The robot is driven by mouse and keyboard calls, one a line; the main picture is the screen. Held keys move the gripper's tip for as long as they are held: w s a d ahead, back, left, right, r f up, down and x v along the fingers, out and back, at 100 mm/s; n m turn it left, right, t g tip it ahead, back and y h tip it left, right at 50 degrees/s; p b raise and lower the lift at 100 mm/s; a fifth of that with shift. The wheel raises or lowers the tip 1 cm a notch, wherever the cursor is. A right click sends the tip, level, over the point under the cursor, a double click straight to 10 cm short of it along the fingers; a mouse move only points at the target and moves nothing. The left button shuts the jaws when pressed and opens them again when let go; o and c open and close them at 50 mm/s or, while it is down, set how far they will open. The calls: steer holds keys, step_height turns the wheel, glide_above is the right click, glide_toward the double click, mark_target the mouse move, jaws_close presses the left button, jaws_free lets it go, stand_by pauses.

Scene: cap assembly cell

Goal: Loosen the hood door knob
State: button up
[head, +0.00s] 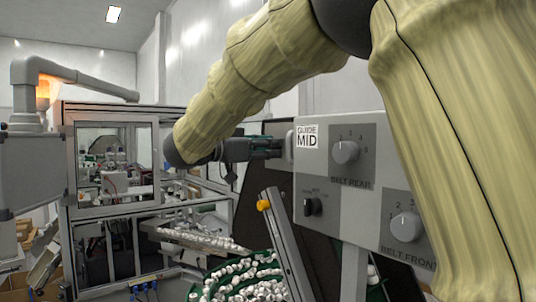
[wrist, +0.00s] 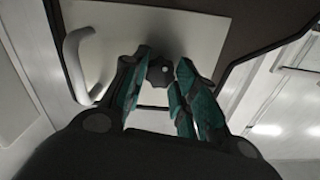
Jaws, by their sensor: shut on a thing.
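The hood door knob (wrist: 160,72) is small, dark and lobed, on a pale plate in the wrist view. My gripper (wrist: 158,72) has its green-padded fingers on both sides of the knob and is shut on it. In the head view my gripper (head: 275,147) reaches right from the end of the sleeved arm, just left of the grey control panel. The knob is hidden there. A pale bar handle (wrist: 78,60) stands on the plate left of the knob in the wrist view.
The control panel (head: 370,195) carries a belt rear dial (head: 345,152), a belt front dial (head: 406,227) and a small black switch (head: 313,206). Below are an orange-knobbed metal bar (head: 285,245) and a green bowl of white caps (head: 240,280). A glazed machine frame (head: 115,165) stands left.

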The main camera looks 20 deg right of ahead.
steer(key=o, duration=1)
steer(key=shift+a, duration=0.15)
steer(key=v, duration=1.1)
steer(key=shift+s+a+r, duration=0.1)
steer(key=shift+s+a, duration=0.05)
steer(key=shift+a, duration=0.2)
